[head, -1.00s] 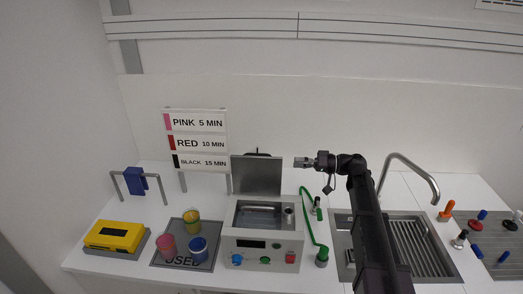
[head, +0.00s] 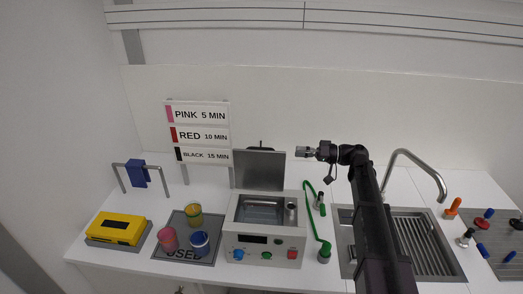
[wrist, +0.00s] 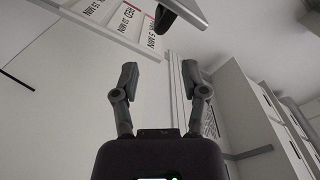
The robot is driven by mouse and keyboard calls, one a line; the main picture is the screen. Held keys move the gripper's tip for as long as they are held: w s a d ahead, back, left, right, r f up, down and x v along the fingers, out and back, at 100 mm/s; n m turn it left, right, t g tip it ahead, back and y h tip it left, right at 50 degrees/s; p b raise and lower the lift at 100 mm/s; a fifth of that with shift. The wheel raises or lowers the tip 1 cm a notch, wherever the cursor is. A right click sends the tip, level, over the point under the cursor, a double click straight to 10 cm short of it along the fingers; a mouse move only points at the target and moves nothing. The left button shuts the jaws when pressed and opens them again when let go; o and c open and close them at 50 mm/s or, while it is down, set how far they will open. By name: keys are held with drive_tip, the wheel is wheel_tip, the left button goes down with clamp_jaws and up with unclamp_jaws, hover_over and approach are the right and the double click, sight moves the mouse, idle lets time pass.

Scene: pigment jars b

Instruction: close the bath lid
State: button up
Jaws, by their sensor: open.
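The bath (head: 238,230) is a white box with a steel basin, and its front panel has a dark display and coloured knobs. Its grey lid (head: 259,170) stands upright, open, at the back edge of the basin. My gripper (head: 300,152) is open and empty, in the air to the right of the lid and level with its upper edge. It points left and is apart from the lid. In the wrist view the two fingers (wrist: 163,85) are spread with nothing between them. A grey panel edge (wrist: 188,10), likely the lid, shows at the top there.
A green hose (head: 312,215) runs beside the bath's right side. A sink (head: 345,250) with a tall tap (head: 440,185) lies further right. Coloured jars (head: 194,214) stand on a grey mat left of the bath. A PINK/RED/BLACK sign (head: 199,130) stands behind, left of the lid.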

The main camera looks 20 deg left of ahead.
sight(260, 166)
drive_tip(key=x, duration=1.2)
drive_tip(key=shift+s+a, duration=0.15)
drive_tip(key=shift+a, duration=0.2)
clamp_jaws()
